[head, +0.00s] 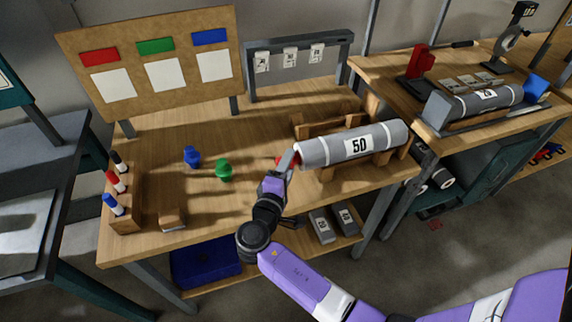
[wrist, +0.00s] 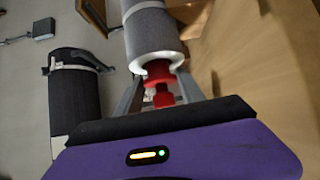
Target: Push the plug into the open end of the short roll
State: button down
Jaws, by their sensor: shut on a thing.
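A grey roll labelled 50 (head: 352,145) lies in a wooden cradle on the bench, its left end facing my gripper (head: 290,159). In the wrist view the roll (wrist: 152,32) runs away from me, with a pale ring (wrist: 160,59) at its near end. My gripper (wrist: 160,92) is shut on a red plug (wrist: 160,76). The plug is in line with the roll and its front meets the open end. How deep it sits inside is hidden. Red also shows by the fingers in the head view.
A blue plug (head: 192,156) and a green plug (head: 223,170) stand on the bench to the left. A marker rack (head: 124,205) and a small block (head: 171,218) are at the left edge. Another grey roll (head: 508,96) lies on the right bench. The wooden cradle (head: 327,172) is close to my gripper.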

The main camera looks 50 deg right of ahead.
jog(key=shift+s+d, duration=0.3)
jog(key=shift+d, duration=0.1)
jog(key=c, duration=0.6)
grip_release()
jog(key=shift+c, duration=0.2)
jog(key=b+v, duration=0.1)
jog(key=v, duration=0.6)
jog(key=shift+s+a, duration=0.15)
jog(key=shift+a, duration=0.2)
